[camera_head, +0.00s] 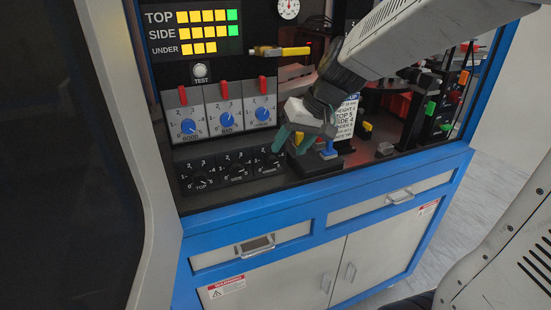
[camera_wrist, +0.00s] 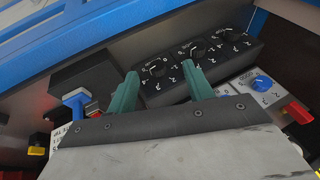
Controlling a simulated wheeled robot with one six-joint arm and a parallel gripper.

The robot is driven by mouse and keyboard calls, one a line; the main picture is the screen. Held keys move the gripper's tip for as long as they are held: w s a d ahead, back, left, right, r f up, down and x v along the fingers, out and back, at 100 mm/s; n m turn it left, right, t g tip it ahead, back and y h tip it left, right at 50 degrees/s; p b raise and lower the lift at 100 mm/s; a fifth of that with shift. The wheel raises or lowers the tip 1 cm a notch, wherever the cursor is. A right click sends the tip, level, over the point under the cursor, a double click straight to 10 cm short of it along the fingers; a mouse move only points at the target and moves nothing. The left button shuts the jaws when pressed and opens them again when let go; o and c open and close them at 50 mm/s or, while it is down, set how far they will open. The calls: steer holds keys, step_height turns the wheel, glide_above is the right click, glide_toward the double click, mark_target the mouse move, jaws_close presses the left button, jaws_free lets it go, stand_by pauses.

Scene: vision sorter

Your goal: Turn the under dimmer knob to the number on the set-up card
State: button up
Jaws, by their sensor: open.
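The under dimmer knob (camera_head: 272,162) is the right-hand one of three black knobs on a black panel in the head view, partly behind a finger. In the wrist view the under knob (camera_wrist: 155,69) is the left-hand one, just beyond the fingertips. My gripper (camera_head: 293,142) is open, its two green fingers apart; in the wrist view my gripper (camera_wrist: 161,82) has nothing between its fingers, and I see no contact with the knob. The white set-up card (camera_head: 345,120) stands behind my gripper, partly hidden; its under number is too small to read surely.
The side knob (camera_head: 238,171) and top knob (camera_head: 203,182) sit left of the under knob. Blue dials (camera_head: 226,119) with red levers are above. The display's UNDER row (camera_head: 198,48) has only yellow blocks; the other rows end green. A blue-topped part (camera_head: 328,150) stands right of my gripper.

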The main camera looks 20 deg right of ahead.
mark_target(274, 161)
steer(key=shift+t, duration=0.3)
steer(key=w+f, duration=0.2)
steer(key=w+a+f, duration=0.1)
steer(key=w+f, duration=0.1)
steer(key=f, duration=0.1)
steer(key=w+f, duration=0.2)
steer(key=f, duration=0.1)
steer(key=shift+w+a, duration=0.2)
steer(key=shift+w, duration=0.1)
steer(key=shift+r, duration=0.1)
steer(key=c, duration=1)
